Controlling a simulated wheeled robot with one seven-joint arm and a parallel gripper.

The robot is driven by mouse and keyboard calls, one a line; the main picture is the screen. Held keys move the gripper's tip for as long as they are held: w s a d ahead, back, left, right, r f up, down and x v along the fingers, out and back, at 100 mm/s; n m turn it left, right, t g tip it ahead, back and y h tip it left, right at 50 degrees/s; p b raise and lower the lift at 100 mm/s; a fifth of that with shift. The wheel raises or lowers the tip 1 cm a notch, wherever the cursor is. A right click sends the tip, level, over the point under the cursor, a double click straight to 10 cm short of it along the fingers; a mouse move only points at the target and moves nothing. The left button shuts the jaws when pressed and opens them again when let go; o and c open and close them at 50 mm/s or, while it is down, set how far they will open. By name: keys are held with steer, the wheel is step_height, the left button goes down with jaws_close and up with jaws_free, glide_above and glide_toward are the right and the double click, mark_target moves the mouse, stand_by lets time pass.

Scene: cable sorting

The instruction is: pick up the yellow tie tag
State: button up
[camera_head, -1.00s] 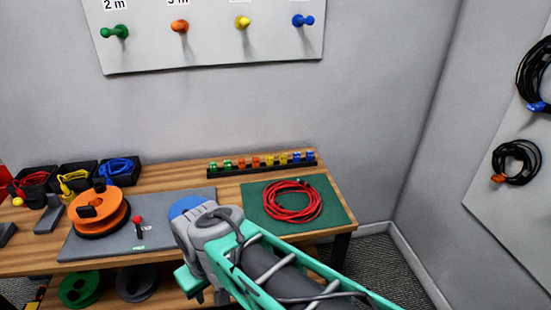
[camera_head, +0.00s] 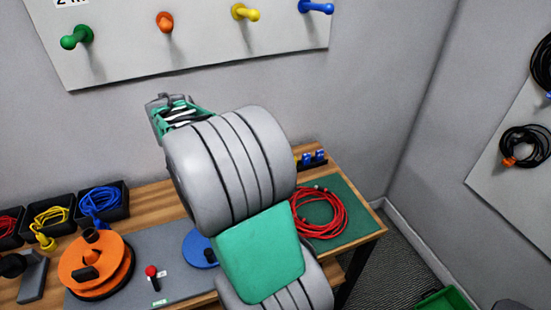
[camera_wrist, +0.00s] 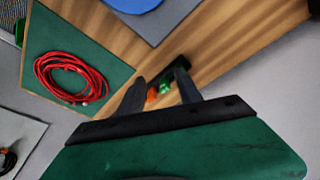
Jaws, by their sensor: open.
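In the wrist view, my gripper (camera_wrist: 160,72) is open and empty above the bench. An orange tag (camera_wrist: 152,95) and a green tag (camera_wrist: 165,88) show between its fingers, beyond them on the rack. The rest of the rack is hidden behind the fingers and gripper body.
A red cable coil (camera_head: 318,214) lies on a green mat (camera_head: 358,207) at the bench's right. An orange reel (camera_head: 95,262) stands on the grey mat at left. Bins with cables (camera_head: 100,200) line the back left. A pegboard (camera_head: 110,55) hangs above.

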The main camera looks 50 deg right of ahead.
steer(key=s+d+f+m+g+p, duration=0.15)
steer(key=d+m, duration=0.35)
steer(key=d, duration=0.6)
steer(key=s+d+f+m+g+p, duration=0.1)
steer(key=d+f+m+g+p, duration=0.15)
steer(key=d+m, duration=0.6)
steer(key=d+f, duration=0.2)
steer(key=s+d+f+n, duration=0.1)
steer(key=d+f, duration=0.1)
steer(key=f, duration=0.1)
steer(key=s+d+f+n+h+p, duration=0.1)
steer(key=d+f, duration=0.1)
steer(key=f, duration=0.1)
steer(key=shift+t, duration=0.4)
steer(key=shift+a, duration=0.1)
steer(key=shift+c, duration=0.3)
jaws_close()
